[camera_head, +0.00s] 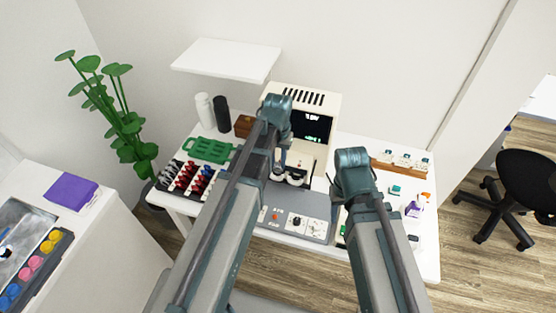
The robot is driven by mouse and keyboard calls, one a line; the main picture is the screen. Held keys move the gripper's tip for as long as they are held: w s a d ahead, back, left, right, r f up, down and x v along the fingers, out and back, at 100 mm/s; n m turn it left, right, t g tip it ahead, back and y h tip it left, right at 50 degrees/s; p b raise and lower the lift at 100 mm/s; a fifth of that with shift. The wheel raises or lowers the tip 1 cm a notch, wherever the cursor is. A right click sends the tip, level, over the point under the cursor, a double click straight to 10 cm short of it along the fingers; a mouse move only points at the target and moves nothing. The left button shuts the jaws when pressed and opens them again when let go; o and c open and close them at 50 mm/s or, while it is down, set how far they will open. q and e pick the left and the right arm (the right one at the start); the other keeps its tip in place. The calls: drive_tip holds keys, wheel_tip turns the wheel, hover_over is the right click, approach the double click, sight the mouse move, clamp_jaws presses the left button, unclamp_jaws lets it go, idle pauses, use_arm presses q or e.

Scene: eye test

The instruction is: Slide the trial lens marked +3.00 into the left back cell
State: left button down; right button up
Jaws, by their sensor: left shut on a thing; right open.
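My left gripper (282,167) points down at the middle of the table, just at a small dark-and-white trial frame (295,178) in front of the cream machine. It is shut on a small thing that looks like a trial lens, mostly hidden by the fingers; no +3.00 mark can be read. I cannot tell whether the lens touches a cell, and the left back cell cannot be made out. My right gripper (337,190) is open, low over the table right of the trial frame, largely hidden behind its own wrist.
A cream machine (322,100) with a dark screen stands at the back. A green tray (208,150), white bottle (203,108) and black bottle (222,113) are left. A grey control panel (296,220) lies in front. A wooden rack (400,168) and small bottles are right.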

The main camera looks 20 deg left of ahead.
use_arm(q)
drive_tip(key=c, duration=0.6)
unclamp_jaws()
drive_tip(key=shift+r, duration=0.15)
wheel_tip(320, 180, up, 14)
drive_tip(key=p, duration=1.3)
drive_tip(key=shift+f+p, duration=0.2)
drive_tip(key=shift+p, duration=0.2)
drive_tip(key=s+d+f+m+b, duration=0.1)
drive_tip(key=s+d+f+b, duration=0.3)
drive_tip(key=s, duration=0.3)
drive_tip(key=s+d+f+m+y+b, duration=0.1)
drive_tip(key=s+d+f+m+b, duration=0.1)
drive_tip(key=s+d+f+b, duration=0.3)
drive_tip(key=shift+s+d+f+b, duration=0.3)
drive_tip(key=shift+s+d, duration=0.35)
drive_tip(key=shift+s, duration=0.55)
